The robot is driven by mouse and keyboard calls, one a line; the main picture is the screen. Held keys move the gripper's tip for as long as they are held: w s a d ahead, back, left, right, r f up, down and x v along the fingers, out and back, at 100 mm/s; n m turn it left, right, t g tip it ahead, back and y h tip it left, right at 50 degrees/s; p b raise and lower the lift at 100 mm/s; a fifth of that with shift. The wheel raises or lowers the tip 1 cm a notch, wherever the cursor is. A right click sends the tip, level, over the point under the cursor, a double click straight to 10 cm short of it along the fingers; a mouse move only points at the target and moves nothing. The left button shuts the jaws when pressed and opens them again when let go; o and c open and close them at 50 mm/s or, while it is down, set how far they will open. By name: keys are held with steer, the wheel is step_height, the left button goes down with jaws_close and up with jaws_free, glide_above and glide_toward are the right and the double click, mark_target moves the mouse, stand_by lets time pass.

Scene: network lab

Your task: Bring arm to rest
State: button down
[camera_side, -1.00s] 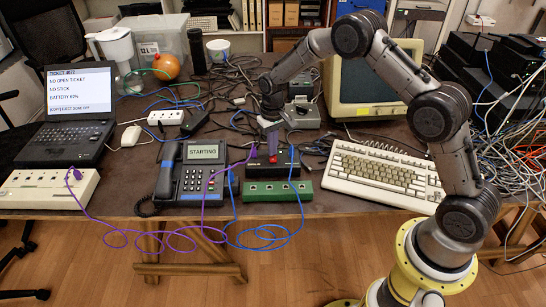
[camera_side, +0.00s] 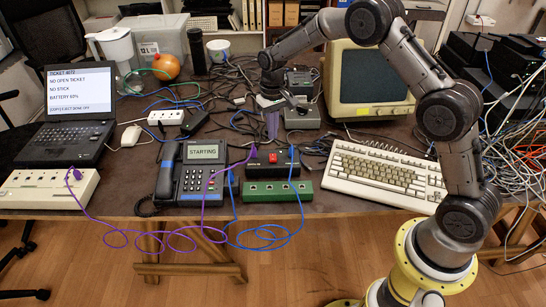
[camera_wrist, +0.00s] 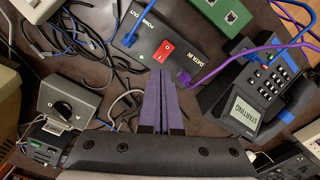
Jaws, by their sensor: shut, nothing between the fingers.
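My gripper (camera_side: 272,125) is shut and empty above the middle of the table, pointing down, just behind the black switch box with a red rocker (camera_side: 272,159). In the wrist view, its purple fingers (camera_wrist: 159,82) lie together, and the black box (camera_wrist: 160,40) with the red rocker (camera_wrist: 165,50) shows just beyond the tips. My arm arches over the table from the yellow base ring at right. The fingers appear apart from the box, with nothing held.
A desk phone (camera_side: 203,175) reading STARTING, a green port strip (camera_side: 278,191) and a keyboard (camera_side: 385,175) line the front. A laptop (camera_side: 70,125) stands left, a beige monitor (camera_side: 370,85) behind. A grey box with a black knob (camera_wrist: 70,105) is near the gripper. Loose cables cover much of the table.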

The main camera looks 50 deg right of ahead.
steer(key=shift+r, duration=0.2)
steer(key=s+a+r+t, duration=0.1)
steer(key=s+r+t, duration=0.1)
steer(key=r, duration=0.7)
steer(key=s+a+r+t, duration=0.1)
steer(key=s+r, duration=0.1)
steer(key=r, duration=0.7)
steer(key=s+a+r+n+t, duration=0.1)
steer(key=s+r, duration=0.3)
steer(key=s, duration=0.3)
steer(key=s+a+r+t, duration=0.1)
steer(key=s+r, duration=0.3)
steer(key=s, duration=0.2)
steer(key=s+f+n, duration=0.1)
steer(key=s+f, duration=0.2)
steer(key=s, duration=0.6)
steer(key=s+f+n, duration=0.1)
steer(key=s+f, duration=0.2)
steer(key=s, duration=0.5)
steer(key=shift+s+a+f+t, duration=0.2)
steer(key=shift+s+f+t, duration=0.1)
steer(key=shift+s+f, duration=0.05)
